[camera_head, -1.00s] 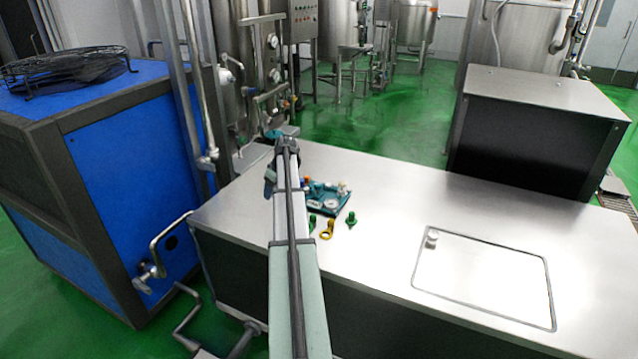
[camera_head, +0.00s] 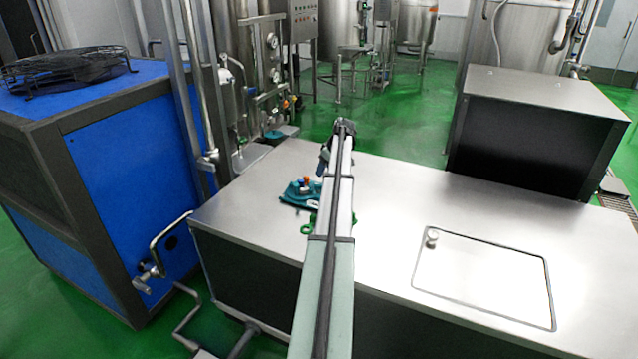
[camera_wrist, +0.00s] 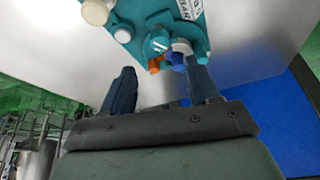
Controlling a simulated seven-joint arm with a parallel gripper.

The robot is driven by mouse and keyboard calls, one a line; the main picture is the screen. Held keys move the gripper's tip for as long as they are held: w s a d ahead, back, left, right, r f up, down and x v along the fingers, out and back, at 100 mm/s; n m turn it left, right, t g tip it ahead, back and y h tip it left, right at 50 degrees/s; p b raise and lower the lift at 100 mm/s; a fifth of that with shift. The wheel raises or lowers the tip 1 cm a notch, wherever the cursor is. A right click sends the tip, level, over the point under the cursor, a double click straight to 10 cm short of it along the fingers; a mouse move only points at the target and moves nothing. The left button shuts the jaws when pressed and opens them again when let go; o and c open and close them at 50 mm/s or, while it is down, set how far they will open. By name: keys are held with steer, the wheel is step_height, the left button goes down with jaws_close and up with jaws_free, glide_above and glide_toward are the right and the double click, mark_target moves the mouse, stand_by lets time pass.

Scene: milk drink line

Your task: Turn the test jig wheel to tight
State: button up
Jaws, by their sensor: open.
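The teal test jig (camera_head: 296,194) sits on the steel table top, partly hidden behind my arm in the head view. In the wrist view the jig (camera_wrist: 150,14) fills the top middle, with a gauge marked BAR, a teal knob with a white mark (camera_wrist: 157,43), and orange, blue and cream parts. I cannot tell which part is the wheel. My gripper (camera_wrist: 160,80) is open and empty. Its two dark fingers point toward the jig, apart from each other, with the small coloured parts just beyond the right finger. In the head view my arm hides the fingertips.
The steel table (camera_head: 385,235) is clear to the right, up to a lidded panel (camera_head: 485,280). A green part (camera_head: 308,225) lies in front of the jig. A dark-fronted steel box (camera_head: 535,130) stands at the right, and a blue cabinet (camera_head: 130,165) at the left.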

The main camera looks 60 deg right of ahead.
mark_target(318, 184)
steer(key=x, duration=0.9)
steer(key=c, duration=1)
